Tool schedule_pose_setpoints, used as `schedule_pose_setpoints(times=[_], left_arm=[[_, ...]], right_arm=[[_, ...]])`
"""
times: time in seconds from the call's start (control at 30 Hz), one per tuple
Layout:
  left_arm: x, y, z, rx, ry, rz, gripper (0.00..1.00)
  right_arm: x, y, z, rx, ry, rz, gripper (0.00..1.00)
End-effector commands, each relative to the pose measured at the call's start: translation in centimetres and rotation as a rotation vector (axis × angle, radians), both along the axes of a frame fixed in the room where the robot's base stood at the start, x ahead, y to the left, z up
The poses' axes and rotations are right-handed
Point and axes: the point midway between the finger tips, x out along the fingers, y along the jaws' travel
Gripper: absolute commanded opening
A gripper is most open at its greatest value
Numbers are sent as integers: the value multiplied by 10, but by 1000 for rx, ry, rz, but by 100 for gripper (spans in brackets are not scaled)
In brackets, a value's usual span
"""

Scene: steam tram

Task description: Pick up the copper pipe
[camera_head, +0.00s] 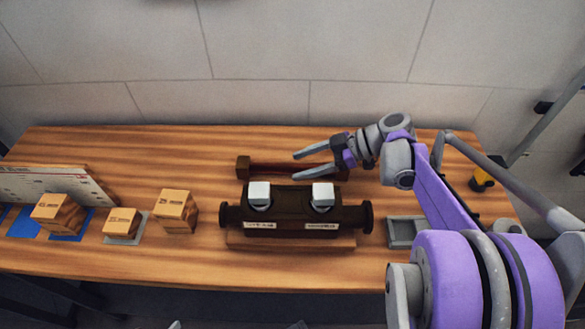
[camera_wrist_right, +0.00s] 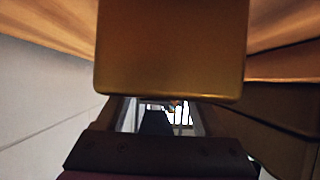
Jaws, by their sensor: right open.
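The copper pipe (camera_head: 272,170), a reddish-brown bar with a square block at its left end, lies on the table behind a dark machine block. My right gripper (camera_head: 297,165) is open, reaching in from the right. Its two fingers show either side of the bar's right part, which they partly cover; contact cannot be told. In the right wrist view, a golden-brown squared block (camera_wrist_right: 170,50) fills the upper middle, close in front of the camera; it looks like an end of the pipe. My left gripper is not in view.
The dark machine block (camera_head: 290,204) with two white-capped fittings stands in front of the pipe. A grey tray (camera_head: 402,244) is to its right. Wooden boxes (camera_head: 176,208) and a white panel (camera_head: 58,183) are at left. A yellow-black tool (camera_head: 481,180) is at far right. The back left table is clear.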

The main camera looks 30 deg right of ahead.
Motion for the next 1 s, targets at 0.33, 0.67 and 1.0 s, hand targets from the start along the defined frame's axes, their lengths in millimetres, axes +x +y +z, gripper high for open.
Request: schedule_pose_setpoints(times=[0.33,0.67,1.0], left_arm=[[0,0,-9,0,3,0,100],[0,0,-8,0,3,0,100],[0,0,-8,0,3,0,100]], right_arm=[[16,23,-17,0,0,1,69],[16,22,-17,0,0,1,37],[16,22,-17,0,0,1,0]])
